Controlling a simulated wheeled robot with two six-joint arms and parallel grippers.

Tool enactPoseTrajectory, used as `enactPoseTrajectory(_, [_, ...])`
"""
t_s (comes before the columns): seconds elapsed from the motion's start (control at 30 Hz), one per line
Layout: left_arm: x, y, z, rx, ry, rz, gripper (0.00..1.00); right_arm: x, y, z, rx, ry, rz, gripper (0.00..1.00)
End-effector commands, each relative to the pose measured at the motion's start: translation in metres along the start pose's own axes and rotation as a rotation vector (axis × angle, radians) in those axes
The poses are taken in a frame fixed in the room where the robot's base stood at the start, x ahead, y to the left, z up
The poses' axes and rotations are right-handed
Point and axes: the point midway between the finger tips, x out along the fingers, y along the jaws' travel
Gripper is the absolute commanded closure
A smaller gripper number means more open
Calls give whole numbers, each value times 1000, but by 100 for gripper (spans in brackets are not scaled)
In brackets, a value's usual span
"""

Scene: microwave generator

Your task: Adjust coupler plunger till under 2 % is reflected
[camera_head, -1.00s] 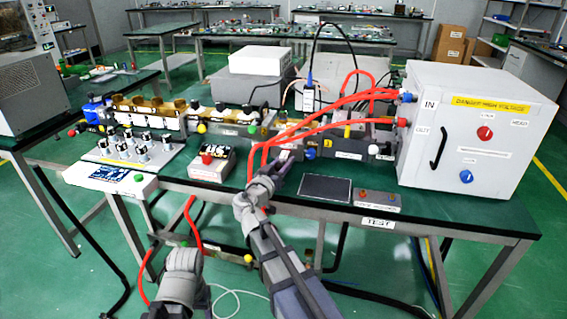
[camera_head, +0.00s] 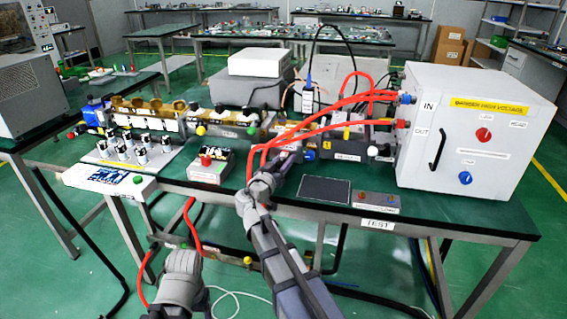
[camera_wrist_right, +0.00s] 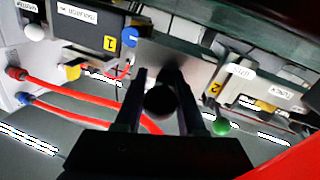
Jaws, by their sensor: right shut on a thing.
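My right gripper (camera_head: 285,158) reaches the front of the waveguide line on the bench, left of the white high-voltage cabinet. In the right wrist view its two dark fingers (camera_wrist_right: 158,88) are shut on a dark round knob (camera_wrist_right: 160,102), which appears to be the coupler plunger. The plunger's travel and markings are hidden. In the head view the fingers and red cables cover this spot. A small meter box (camera_head: 210,165) with a red button stands to the left; its reading is too small to read. Part of my left arm shows at the bottom, but its gripper is not visible.
Red cables (camera_head: 262,150) loop close around my right gripper to the white cabinet (camera_head: 470,130). A dark flat panel (camera_head: 325,190) and a small grey control box (camera_head: 376,202) lie on the bench front. A blue knob (camera_wrist_right: 130,37) and a green knob (camera_wrist_right: 221,127) flank the gripper.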

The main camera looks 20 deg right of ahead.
Motion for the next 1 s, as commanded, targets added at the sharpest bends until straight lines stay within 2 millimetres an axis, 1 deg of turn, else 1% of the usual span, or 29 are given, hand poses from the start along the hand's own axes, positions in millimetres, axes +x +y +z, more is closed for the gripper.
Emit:
enactPoseTrajectory(0.07, [0, 0, 0, 0, 0, 0, 29, -1, 0, 0, 0, 0, -1, 100])
enactPoseTrajectory(0.1, [0, 0, 0, 0, 0, 0, 29, -1, 0, 0, 0, 0, -1, 57])
enactPoseTrajectory(0.33, [0, 0, 0, 0, 0, 0, 29, -1, 0, 0, 0, 0, -1, 31])
enactPoseTrajectory(0.57, [0, 0, 0, 0, 0, 0, 29, -1, 0, 0, 0, 0, 0, 31])
enactPoseTrajectory(0.67, [0, 0, 0, 0, 0, 0, 29, -8, 0, 0, 0, 0, -2, 31])
enactPoseTrajectory(1.0, [0, 0, 0, 0, 0, 0, 29, -61, 1, 0, 0, 0, -2, 31])
